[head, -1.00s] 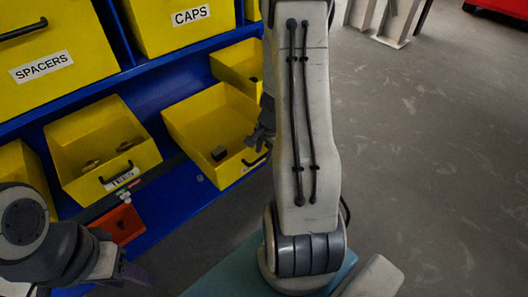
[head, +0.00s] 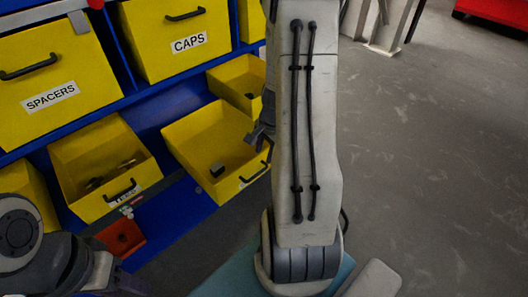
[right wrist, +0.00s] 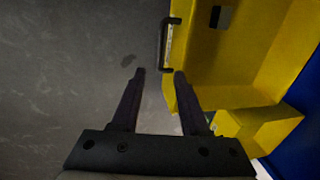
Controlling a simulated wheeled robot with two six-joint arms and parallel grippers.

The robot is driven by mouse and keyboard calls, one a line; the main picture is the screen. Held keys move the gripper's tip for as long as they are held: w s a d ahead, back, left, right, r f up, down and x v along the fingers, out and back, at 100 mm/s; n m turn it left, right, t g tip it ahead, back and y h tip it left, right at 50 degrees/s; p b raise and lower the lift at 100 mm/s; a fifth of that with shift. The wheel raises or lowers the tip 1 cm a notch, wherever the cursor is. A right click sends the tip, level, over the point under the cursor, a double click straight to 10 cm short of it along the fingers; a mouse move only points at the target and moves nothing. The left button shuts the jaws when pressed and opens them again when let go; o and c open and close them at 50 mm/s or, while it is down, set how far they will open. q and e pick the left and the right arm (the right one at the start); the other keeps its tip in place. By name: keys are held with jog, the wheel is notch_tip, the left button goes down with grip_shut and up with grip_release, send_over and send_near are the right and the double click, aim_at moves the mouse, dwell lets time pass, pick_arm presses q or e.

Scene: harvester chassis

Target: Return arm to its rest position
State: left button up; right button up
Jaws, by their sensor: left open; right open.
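My right arm (head: 307,150) stands upright in the middle of the head view. Its gripper (head: 262,138) shows partly past the arm's left edge, near the front of a yellow bin (head: 215,135). In the right wrist view, my right gripper (right wrist: 159,73) is open with nothing between its fingers. The bin's black handle (right wrist: 165,45) lies just beyond the fingertips, and I see no contact. My left arm (head: 40,255) is at the lower left of the head view. Its gripper (head: 125,285) is dark and blurred at the bottom edge, and nothing shows held in it.
A blue rack (head: 120,88) holds yellow bins, including the SPACERS bin (head: 50,96) and CAPS bin (head: 188,42). A lower yellow bin (head: 105,165) holds small parts. A dark block (head: 217,170) lies in the bin near my right gripper. Grey floor (head: 430,170) is open at right.

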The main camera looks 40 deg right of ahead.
dwell(0.3)
jog(key=a+r+n+y+p, duration=0.1)
jog(key=a+r+n, duration=0.3)
jog(key=a, duration=0.4)
jog(key=a+r+n+p, duration=0.2)
jog(key=a+r+n, duration=0.2)
jog(key=a, duration=0.3)
jog(key=a+r+n+y+p, duration=0.1)
jog(key=a+r+n, duration=0.3)
jog(key=a, duration=0.4)
jog(key=s+a+r+n+g+p, duration=0.1)
jog(key=s+a+r+n, duration=0.3)
jog(key=s+a+n, duration=0.1)
jog(key=s+a+r+n+g+h+p, duration=0.1)
jog(key=s+a+r+n+p, duration=0.1)
jog(key=s+a+r+n, duration=0.2)
jog(key=s+a+n, duration=0.2)
jog(key=s+n, duration=0.2)
jog(key=s, duration=0.1)
jog(key=shift+s+r, duration=0.2)
jog(key=shift+r, duration=0.1)
